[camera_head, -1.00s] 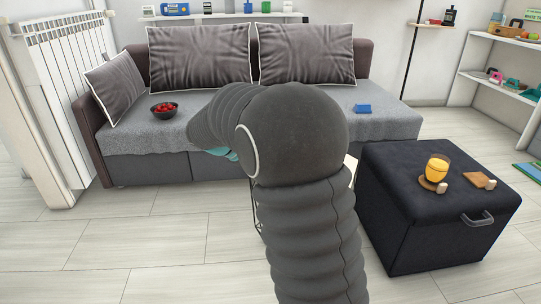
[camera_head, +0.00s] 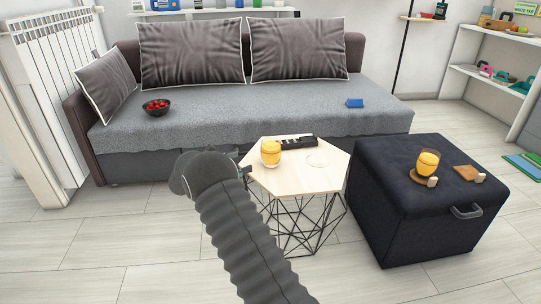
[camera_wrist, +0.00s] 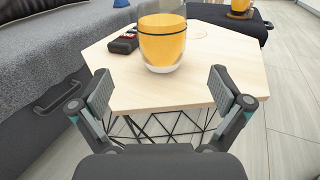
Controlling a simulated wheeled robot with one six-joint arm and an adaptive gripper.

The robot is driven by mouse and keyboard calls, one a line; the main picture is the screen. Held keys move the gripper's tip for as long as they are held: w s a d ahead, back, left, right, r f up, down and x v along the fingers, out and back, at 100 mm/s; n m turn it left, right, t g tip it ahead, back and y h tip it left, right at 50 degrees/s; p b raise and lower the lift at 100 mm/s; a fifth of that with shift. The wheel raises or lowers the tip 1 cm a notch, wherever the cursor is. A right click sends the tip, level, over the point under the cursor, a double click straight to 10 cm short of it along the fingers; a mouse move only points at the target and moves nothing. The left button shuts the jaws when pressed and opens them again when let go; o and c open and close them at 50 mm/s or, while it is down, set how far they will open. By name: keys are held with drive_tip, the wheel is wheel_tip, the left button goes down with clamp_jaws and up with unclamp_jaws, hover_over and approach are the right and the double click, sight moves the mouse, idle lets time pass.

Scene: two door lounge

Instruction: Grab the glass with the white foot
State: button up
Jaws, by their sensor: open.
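A yellow glass (camera_head: 271,153) stands upright on the light wooden hexagonal table (camera_head: 290,182). In the wrist view this glass (camera_wrist: 162,45) shows a pale, whitish foot and a thin dark line around its upper part. A second yellow glass (camera_head: 428,163) stands on a round coaster on the black ottoman; it is partly cut off in the wrist view (camera_wrist: 241,5), and its foot colour is unclear. My gripper (camera_wrist: 163,92) is open and empty, at the table's near edge. The nearer glass is ahead, between the fingers in the picture, not touched.
A black device (camera_head: 298,142) lies behind the glass on the table, near a clear round outline (camera_head: 317,160). The black ottoman (camera_head: 400,205) stands close at the right. The grey sofa (camera_head: 240,110) is behind, with a bowl of red fruit (camera_head: 156,107).

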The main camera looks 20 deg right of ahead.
sight(262, 154)
drive_tip(key=d, duration=0.4)
drive_tip(key=w+d, duration=0.1)
drive_tip(key=d, duration=0.2)
drive_tip(key=shift+w+d+r, duration=0.1)
drive_tip(key=shift+w+d, duration=0.05)
drive_tip(key=shift+d, duration=1.2)
drive_tip(key=shift+w+d+r, duration=0.1)
drive_tip(key=shift+w+d, duration=0.05)
drive_tip(key=shift+d, duration=1.15)
drive_tip(key=shift+c, duration=0.3)
drive_tip(key=c, duration=1.2)
